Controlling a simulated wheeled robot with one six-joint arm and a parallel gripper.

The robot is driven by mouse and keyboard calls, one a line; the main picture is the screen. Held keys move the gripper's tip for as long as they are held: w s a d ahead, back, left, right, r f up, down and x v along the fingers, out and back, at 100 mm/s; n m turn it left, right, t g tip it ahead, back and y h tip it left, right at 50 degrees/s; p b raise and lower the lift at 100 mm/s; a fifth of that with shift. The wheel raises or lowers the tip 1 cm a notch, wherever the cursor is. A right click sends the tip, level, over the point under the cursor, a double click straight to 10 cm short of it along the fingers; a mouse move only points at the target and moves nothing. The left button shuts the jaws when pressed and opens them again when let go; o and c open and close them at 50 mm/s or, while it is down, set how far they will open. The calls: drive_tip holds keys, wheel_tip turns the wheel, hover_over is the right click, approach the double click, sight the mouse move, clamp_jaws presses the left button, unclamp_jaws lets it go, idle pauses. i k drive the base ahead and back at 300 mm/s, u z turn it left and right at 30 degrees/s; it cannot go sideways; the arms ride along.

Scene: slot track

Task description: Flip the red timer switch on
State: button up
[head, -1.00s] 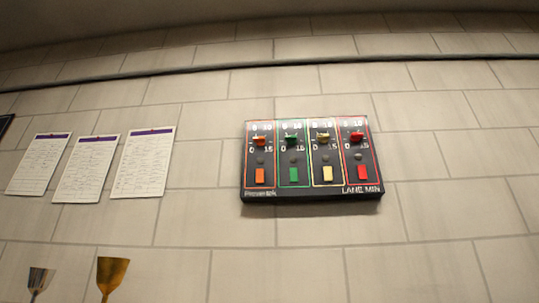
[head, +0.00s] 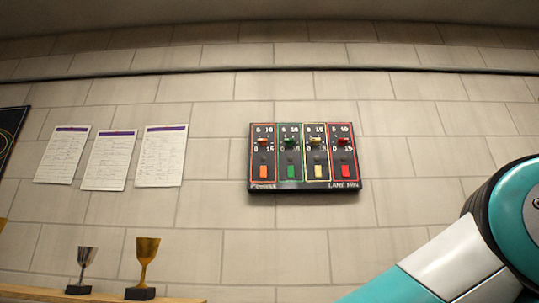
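A black timer panel (head: 304,186) is fixed to the tiled wall near the middle of the head view. It has several columns outlined in orange, green, yellow and red, each with a knob above and a coloured switch below. The red column is at the far right, with a red knob (head: 343,141) and a red switch (head: 345,171). The switch's position is too small to tell. My arm enters at the lower right, apart from the panel in the picture. My gripper is not in view.
Three paper sheets (head: 109,160) hang on the wall to the left. A silver cup (head: 87,258) and a gold cup (head: 147,253) stand on a wooden shelf (head: 165,298) at the lower left. A dark framed board (head: 9,137) shows at the left edge. The wall around the panel is clear.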

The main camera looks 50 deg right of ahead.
sight(345, 173)
drive_tip(key=u, duration=0.05)
drive_tip(key=k, duration=0.75)
drive_tip(key=z, duration=1.2)
drive_tip(key=i, duration=0.5)
drive_tip(key=k, duration=0.65)
drive_tip(key=u, duration=0.3)
drive_tip(key=i, duration=1.25)
drive_tip(key=z, duration=0.8)
